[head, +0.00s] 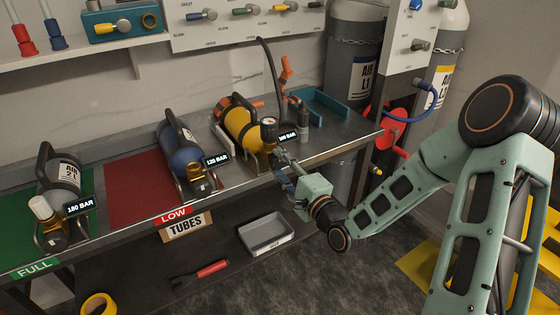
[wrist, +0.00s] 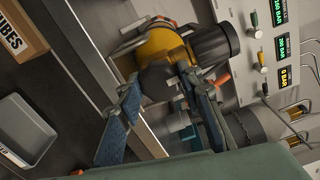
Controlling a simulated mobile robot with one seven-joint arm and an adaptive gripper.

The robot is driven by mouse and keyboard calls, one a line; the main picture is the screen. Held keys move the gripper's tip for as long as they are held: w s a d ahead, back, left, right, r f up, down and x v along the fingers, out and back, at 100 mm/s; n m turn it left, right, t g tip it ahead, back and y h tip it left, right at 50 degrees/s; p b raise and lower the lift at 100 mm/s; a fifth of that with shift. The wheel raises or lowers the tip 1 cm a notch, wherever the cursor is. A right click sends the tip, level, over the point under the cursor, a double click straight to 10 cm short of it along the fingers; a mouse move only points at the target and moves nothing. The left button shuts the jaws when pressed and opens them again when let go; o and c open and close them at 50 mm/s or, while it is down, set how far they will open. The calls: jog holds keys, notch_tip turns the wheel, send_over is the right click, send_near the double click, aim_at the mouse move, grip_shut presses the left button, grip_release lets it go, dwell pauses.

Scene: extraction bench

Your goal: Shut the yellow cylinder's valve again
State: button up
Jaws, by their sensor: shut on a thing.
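The yellow cylinder (head: 241,127) lies on the bench in a cradle, its valve end facing the front edge. A round gauge (head: 269,122) stands at that end, beside a small bar-reading tag (head: 287,135). In the wrist view the yellow body (wrist: 166,48) shows beyond my fingers. My gripper (head: 279,158) reaches in from the right at the valve end. Its two blue fingers (wrist: 160,84) close around the dark valve part (wrist: 158,79) of the yellow cylinder. The fingers and gripper body hide much of the valve, so I cannot see how far it is turned.
A blue tray (head: 325,106) and an orange-handled tool (head: 286,73) are behind. A grey bin (head: 266,233) sits on the lower shelf.

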jog(key=shift+r, duration=0.15)
dwell(0.4)
jog(key=o, duration=1.2)
jog(key=shift+c, duration=0.2)
jog(key=v, duration=0.7)
jog(key=shift+s, duration=0.2)
jog(key=shift+d, duration=0.1)
